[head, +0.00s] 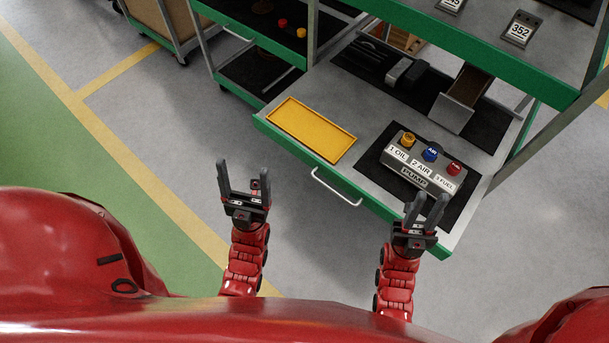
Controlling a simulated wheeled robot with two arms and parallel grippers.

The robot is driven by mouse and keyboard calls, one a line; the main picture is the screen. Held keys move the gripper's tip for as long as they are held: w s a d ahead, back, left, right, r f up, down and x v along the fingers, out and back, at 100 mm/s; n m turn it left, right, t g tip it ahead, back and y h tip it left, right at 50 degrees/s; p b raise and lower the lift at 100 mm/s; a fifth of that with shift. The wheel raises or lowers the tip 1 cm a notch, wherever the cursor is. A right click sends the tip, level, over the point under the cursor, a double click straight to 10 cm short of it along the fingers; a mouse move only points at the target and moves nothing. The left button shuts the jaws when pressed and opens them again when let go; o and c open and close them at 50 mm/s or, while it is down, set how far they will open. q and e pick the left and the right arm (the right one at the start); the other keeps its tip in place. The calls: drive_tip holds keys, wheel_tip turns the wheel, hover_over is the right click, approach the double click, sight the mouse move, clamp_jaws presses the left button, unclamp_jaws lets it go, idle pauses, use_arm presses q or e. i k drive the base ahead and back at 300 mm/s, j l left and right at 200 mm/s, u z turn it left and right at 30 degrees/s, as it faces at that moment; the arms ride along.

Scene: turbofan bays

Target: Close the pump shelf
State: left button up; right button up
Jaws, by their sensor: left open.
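The pump shelf (365,172) is a grey metal pull-out shelf with a green front edge. It stands pulled out from the green rack, toward me. Its silver bar handle (335,190) is on the front edge. On the shelf is the pump block (416,180), labelled OIL, AIR and FUEL, with yellow, blue and red caps. My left gripper (244,176) is open and empty, left of the handle and apart from the shelf. My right gripper (427,203) has its fingers apart and empty, in front of the shelf's right front corner; whether it touches cannot be told.
A yellow tray (312,130) lies on the shelf's left. A grey open-ended box (453,114) and dark tools sit farther back on it. An upper green-edged shelf (480,50) overhangs the back right. Another cart (172,20) stands back left. The floor left of the shelf is clear.

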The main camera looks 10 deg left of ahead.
sight(340, 117)
drive_tip(key=i, duration=1.25)
drive_tip(key=u, duration=0.05)
